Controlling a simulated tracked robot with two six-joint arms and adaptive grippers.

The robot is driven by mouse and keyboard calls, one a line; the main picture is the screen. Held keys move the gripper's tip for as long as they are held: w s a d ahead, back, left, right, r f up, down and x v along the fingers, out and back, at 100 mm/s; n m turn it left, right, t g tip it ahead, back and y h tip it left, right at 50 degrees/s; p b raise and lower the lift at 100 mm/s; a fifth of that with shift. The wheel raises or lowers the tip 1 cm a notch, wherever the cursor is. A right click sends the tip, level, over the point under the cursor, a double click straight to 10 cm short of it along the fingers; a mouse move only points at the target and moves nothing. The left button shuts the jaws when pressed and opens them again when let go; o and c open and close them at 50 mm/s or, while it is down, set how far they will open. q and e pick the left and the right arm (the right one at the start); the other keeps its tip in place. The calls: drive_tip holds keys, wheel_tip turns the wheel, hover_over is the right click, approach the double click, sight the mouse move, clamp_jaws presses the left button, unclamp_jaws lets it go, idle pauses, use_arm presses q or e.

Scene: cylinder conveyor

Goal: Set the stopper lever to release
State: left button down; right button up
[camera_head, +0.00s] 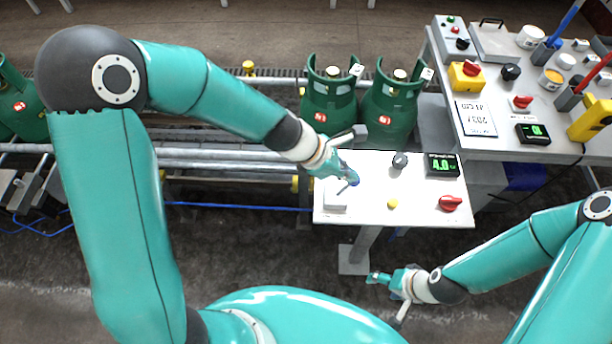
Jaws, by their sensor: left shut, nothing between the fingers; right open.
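A white control panel (420,190) stands in front of the conveyor. At its left end is a pale box (336,200), partly covered by my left gripper (350,181). The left gripper is shut and empty, its fingertips low over the panel close to this box. A stopper lever cannot be told apart clearly here; the gripper hides part of this spot, and I cannot tell whether it touches anything. My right gripper (374,278) is open and empty, below the panel near its stand, away from the controls.
A cluttered side table (500,150) is at the right.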

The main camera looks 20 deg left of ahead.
idle(0.3)
use_arm(q)
drive_tip(key=s+a+r+p, duration=0.1)
drive_tip(key=a+r+p, duration=0.1)
drive_tip(key=r, duration=0.4)
drive_tip(key=s+a+r+p, duration=0.1)
drive_tip(key=a+r+p, duration=0.1)
drive_tip(key=r+p, duration=0.2)
drive_tip(key=shift+s+r, duration=0.4)
drive_tip(key=shift+r, duration=0.55)
drive_tip(key=shift+a, duration=0.1)
